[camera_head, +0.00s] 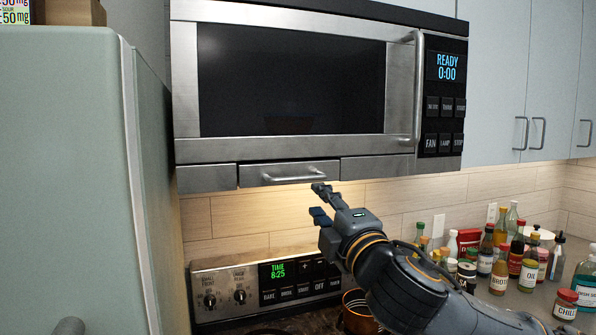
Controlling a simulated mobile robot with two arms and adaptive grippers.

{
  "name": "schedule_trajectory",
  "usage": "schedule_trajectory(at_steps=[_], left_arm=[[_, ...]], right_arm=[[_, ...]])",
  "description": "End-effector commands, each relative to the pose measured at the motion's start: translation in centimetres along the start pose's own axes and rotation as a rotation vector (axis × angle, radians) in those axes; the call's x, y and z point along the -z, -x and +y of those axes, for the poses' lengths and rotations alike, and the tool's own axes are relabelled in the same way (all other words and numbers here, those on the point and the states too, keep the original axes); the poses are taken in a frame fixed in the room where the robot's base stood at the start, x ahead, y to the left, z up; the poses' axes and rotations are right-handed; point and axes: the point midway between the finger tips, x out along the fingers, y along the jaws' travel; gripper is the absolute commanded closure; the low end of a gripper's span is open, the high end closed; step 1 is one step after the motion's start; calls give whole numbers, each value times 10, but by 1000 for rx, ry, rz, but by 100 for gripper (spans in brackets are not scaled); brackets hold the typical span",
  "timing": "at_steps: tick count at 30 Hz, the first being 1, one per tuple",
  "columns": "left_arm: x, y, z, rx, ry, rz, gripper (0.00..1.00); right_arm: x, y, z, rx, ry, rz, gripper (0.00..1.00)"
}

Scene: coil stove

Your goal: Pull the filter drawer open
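The filter drawer (265,172) is a narrow steel front under the microwave, between two flush steel panels. Its bar handle (290,177) runs across the front. The drawer looks shut or nearly so; I cannot tell exactly. My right gripper (315,200) is just below and right of the handle. Its two dark fingers are spread, with nothing between them. The upper finger is close to the handle's right end; I cannot tell whether they touch.
The microwave (290,80) with its vertical handle is above the drawer. A green fridge (65,180) stands close on the left. The stove's control panel (270,288) and a copper pot (358,312) are below. Several bottles and jars (500,270) crowd the counter at right.

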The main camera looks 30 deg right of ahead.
Motion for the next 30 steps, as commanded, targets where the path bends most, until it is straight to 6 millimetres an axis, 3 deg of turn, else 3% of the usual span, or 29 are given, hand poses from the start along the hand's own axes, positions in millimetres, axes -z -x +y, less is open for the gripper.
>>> schedule_trajectory(at_steps=[2,15,21,30], left_arm=[[2,21,0,0,0,0,60],[6,60,-1,0,0,0,60],[6,67,-1,0,0,0,60],[6,67,-1,0,0,0,60]], right_arm=[[0,-11,6,8,4,0,68],[0,-99,3,3,-1,0,68],[0,-117,1,1,0,1,68],[0,-120,-1,1,1,1,68]])
